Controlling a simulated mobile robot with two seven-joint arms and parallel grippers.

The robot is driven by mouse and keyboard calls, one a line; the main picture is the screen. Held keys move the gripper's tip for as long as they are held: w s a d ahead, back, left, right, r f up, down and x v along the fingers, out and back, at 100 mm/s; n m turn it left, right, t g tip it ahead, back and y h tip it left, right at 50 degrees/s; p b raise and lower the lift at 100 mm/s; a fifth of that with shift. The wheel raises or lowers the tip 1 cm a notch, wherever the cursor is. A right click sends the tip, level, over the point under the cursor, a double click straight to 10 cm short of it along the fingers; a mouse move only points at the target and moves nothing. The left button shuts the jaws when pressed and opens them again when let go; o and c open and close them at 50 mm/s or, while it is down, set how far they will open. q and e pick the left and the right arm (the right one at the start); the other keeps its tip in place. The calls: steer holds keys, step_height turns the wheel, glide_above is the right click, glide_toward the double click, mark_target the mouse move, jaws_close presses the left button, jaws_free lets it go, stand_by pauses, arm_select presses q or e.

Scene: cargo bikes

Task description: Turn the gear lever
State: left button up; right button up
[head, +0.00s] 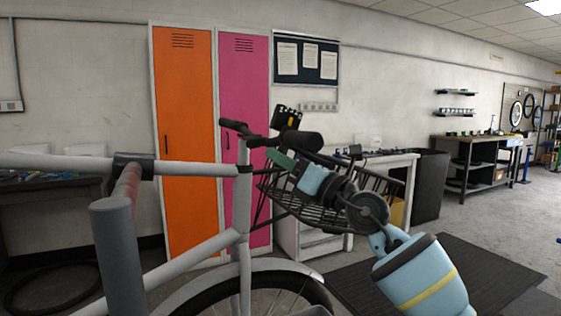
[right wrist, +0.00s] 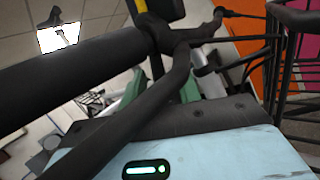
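The bicycle's handlebar has a black grip (head: 298,140), seen large in the right wrist view (right wrist: 75,75). A dark curved lever (right wrist: 172,100) runs from the bar across the right wrist view; I cannot tell whether it is the gear lever or the brake lever. A black-and-yellow block (head: 286,117) sits on the bar. My right gripper (head: 280,158) is just below the grip. In the right wrist view its green fingers (right wrist: 162,88) stand apart, with the dark lever crossing in front of the gap. I see nothing clearly held. My left gripper is not in view.
A black wire basket (head: 300,207) is close beside and behind my right gripper. The pale bike frame (head: 195,169) fills the left. Orange (head: 184,100) and pink (head: 243,90) lockers stand behind. A workbench (head: 470,145) is far right; the floor there is mostly clear.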

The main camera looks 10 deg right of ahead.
steer(key=shift+w+a+r, duration=0.15)
steer(key=shift+w+a, duration=0.1)
steer(key=shift+a, duration=0.05)
jaws_close()
stand_by(0.3)
